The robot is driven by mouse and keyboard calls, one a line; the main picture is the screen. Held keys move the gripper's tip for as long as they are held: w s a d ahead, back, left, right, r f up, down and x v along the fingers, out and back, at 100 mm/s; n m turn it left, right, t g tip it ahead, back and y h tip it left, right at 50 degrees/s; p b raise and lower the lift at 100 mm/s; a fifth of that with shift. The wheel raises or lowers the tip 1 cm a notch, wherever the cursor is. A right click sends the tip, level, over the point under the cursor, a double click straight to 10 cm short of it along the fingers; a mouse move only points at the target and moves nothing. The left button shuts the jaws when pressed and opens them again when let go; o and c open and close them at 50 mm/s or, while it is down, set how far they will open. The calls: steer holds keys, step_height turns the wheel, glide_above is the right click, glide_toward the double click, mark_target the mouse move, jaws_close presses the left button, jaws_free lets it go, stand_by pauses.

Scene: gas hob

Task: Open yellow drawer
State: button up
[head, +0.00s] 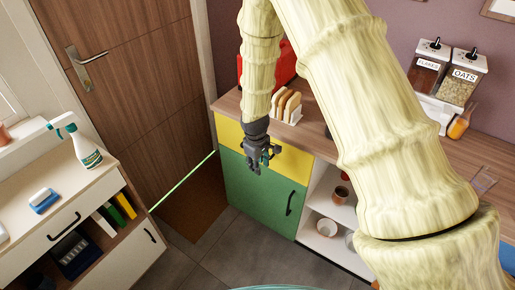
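The yellow drawer (292,160) is at the top of the cabinet under the wooden counter, above the green door. Its front looks flush with the cabinet, so it appears closed. My gripper (259,168) is dark grey and hangs in front of the middle of the yellow drawer, pointing down. It covers that part of the drawer front, and the drawer's handle is mostly or wholly hidden behind it. I cannot tell whether the fingers touch the handle, or whether they are open or shut.
The green door (255,190) with a black handle is below the drawer. Open shelves (322,215) with cups and bowls are to its right. A toast rack (288,106) stands on the counter. A white cabinet (60,215) is at left; floor (235,250) lies between.

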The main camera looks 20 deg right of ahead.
steer(key=w+r+n, duration=0.1)
steer(key=w+r, duration=0.5)
steer(key=r, duration=0.3)
steer(key=shift+h, duration=0.4)
steer(key=shift+w+d+f+p, duration=0.25)
steer(key=shift+d+f+p, duration=0.15)
steer(key=shift+f, duration=1.4)
steer(key=shift+w+d+f+p, duration=0.25)
steer(key=shift+f+p, duration=0.3)
steer(key=shift+f, duration=1.2)
steer(key=shift+w+d+f+p, duration=0.25)
steer(key=shift+d+f+p, duration=0.15)
steer(key=shift+f, duration=1.4)
steer(key=shift+c, duration=0.2)
jaws_close()
steer(key=shift+a, duration=0.1)
